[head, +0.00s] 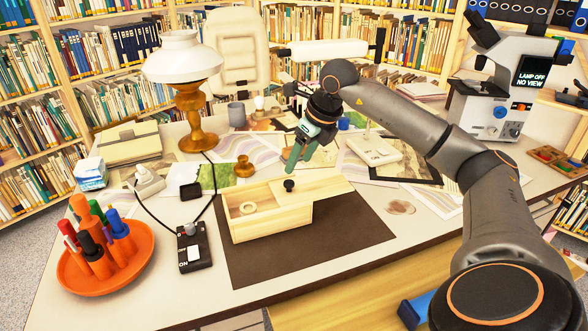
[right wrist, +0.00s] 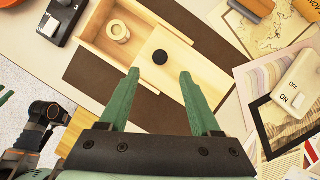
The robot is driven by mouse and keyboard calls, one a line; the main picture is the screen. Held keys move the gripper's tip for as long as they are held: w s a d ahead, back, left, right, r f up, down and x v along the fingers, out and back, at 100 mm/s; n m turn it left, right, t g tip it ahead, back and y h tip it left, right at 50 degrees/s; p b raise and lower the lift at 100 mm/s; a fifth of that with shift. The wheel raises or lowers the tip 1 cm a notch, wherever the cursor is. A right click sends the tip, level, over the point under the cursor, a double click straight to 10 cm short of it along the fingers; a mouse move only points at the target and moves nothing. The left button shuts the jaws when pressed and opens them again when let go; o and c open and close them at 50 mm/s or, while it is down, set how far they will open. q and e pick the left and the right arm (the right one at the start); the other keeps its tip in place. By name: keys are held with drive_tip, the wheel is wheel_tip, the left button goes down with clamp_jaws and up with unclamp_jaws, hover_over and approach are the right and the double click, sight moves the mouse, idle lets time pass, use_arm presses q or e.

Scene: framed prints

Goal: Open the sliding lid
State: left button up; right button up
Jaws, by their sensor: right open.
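A pale wooden box (head: 270,224) stands on a dark brown mat (head: 345,232). Its lid (head: 318,187) covers the right part, and the left part is open, with a pale ring (head: 249,208) inside. A round black knob (head: 289,185) stands on the lid. My right gripper (head: 294,164) is open above and behind the lid, near the knob. In the right wrist view its green fingers (right wrist: 158,78) are spread wide. The knob (right wrist: 160,57) shows just beyond the gap between the fingertips, apart from both. My left gripper is not in the head view.
A black switch box (head: 194,247) with a cable lies left of the mat. An orange tray of pens (head: 135,265) stands at the front left. A lamp (head: 190,100) and prints stand or lie behind. A microscope (head: 497,100) is at the right. The mat's front part is clear.

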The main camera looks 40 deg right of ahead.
drive_tip(key=v, duration=0.5)
drive_tip(key=shift+r+p, duration=0.15)
drive_tip(key=shift+p, duration=0.2)
